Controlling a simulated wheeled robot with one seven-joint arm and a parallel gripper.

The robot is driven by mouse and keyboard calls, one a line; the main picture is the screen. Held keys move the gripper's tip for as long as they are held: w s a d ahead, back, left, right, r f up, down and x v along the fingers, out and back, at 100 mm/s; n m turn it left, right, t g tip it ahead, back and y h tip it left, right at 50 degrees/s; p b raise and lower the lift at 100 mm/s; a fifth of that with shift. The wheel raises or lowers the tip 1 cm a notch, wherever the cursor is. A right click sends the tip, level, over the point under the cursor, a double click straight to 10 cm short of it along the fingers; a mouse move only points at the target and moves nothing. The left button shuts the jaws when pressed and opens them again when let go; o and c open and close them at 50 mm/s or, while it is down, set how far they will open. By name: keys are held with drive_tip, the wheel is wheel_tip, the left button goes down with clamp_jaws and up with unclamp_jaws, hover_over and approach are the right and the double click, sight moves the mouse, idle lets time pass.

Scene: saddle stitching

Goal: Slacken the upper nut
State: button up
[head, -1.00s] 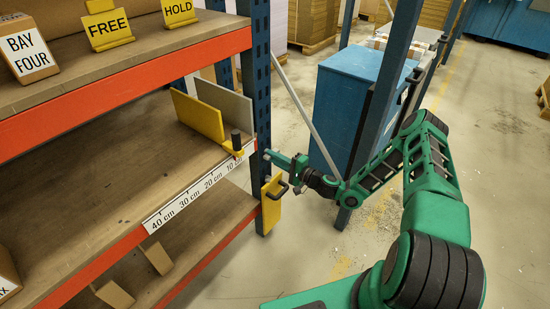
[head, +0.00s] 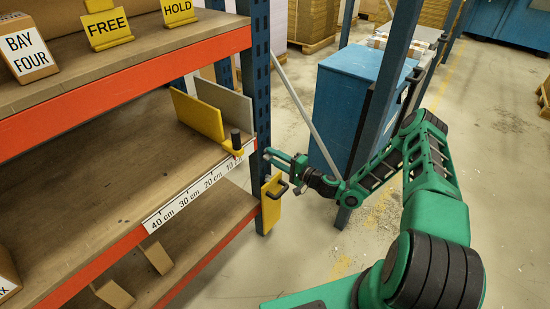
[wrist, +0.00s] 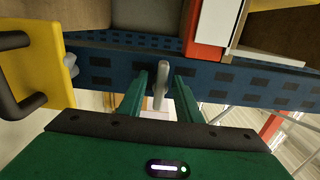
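The upper nut (wrist: 160,86) is a grey, elongated piece standing out from the blue slotted post (wrist: 115,62) in the wrist view. It sits between the two green fingers of my gripper (wrist: 159,90), with a visible gap on each side. My gripper is open around it and does not seem to touch it. In the head view my gripper (head: 269,157) is at the post's front face, just above the yellow plate (head: 271,206); the nut is too small to make out there. A second small grey nut (wrist: 70,63) sits at the plate's edge in the wrist view.
The yellow plate has a dark handle (wrist: 14,92), left of my fingers in the wrist view. The shelf with a centimetre scale (head: 188,198) and a yellow stop with a black knob (head: 236,140) are left of the post. A blue cabinet (head: 345,105) stands behind my arm.

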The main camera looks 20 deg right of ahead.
drive_tip(key=shift+s, duration=0.1)
drive_tip(key=v, duration=1)
drive_tip(key=shift+s+d, duration=0.2)
drive_tip(key=shift+d, duration=0.05)
drive_tip(key=s+a+r+n+g, duration=0.1)
drive_tip(key=s+r+n+g, duration=0.5)
drive_tip(key=s+n+g, duration=0.4)
drive_tip(key=s+d+r+m+g+h, duration=0.1)
drive_tip(key=s+d+r+g+h, duration=0.3)
drive_tip(key=s+d+r+h, duration=0.75)
drive_tip(key=s+d+r+m+y, duration=0.1)
drive_tip(key=s+r+m, duration=0.3)
drive_tip(key=s+r, duration=1)
drive_tip(key=s, duration=0.4)
drive_tip(key=shift+s+d+g, duration=0.2)
drive_tip(key=shift+d+g, duration=0.1)
drive_tip(key=shift+g, duration=0.1)
